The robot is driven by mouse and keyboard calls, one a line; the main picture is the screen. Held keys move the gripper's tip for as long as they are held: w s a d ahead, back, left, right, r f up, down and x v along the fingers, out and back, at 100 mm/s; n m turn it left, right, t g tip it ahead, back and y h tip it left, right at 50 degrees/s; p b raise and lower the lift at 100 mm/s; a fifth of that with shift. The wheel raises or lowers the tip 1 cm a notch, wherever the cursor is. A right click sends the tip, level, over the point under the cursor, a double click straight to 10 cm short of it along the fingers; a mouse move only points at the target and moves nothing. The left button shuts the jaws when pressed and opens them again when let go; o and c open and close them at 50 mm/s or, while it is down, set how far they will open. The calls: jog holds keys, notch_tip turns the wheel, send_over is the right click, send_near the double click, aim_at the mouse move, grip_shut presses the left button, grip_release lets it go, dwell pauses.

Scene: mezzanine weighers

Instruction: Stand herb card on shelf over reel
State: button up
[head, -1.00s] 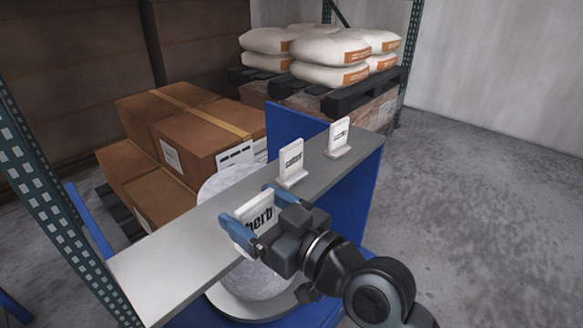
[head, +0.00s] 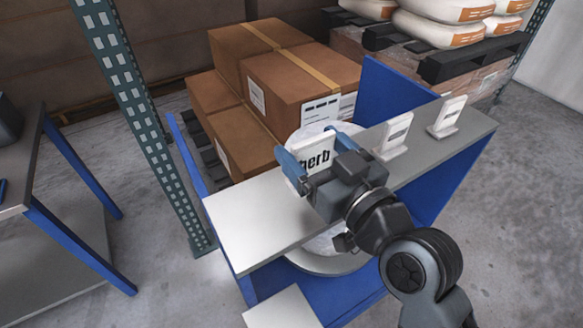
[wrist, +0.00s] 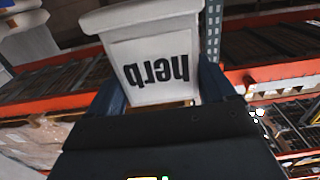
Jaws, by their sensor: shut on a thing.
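The white herb card (head: 314,159), with "herb" in dark letters, is held between the blue fingers of my gripper (head: 312,150). In the wrist view the card (wrist: 153,60) appears upside down, its wider foot toward the top of the picture. My gripper is shut on it. In the head view the card is over the grey shelf (head: 250,215); I cannot tell whether its foot touches the shelf. The reel (head: 303,135) is white and round, below the shelf and partly hidden by the shelf and my arm.
Two other white cards stand on the shelf to the right, a nearer one (head: 396,137) and a farther one (head: 446,117). The shelf's left part is bare. Cardboard boxes (head: 300,80) are stacked behind, and a green upright (head: 130,100) stands left.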

jog(key=a+f, duration=0.1)
jog(key=a, duration=0.1)
jog(key=a+f, duration=0.1)
jog(key=shift+a+f+p, duration=0.2)
jog(key=shift+a+p, duration=0.1)
jog(key=shift+a, duration=0.05)
jog(key=shift+f, duration=1.9)
jog(key=shift+f+b, duration=0.1)
jog(key=shift+b, duration=0.2)
jog(key=o, duration=0.9)
jog(key=shift+r, duration=0.2)
jog(key=shift+b+v, duration=1.5)
jog(key=shift+v, duration=4.5)
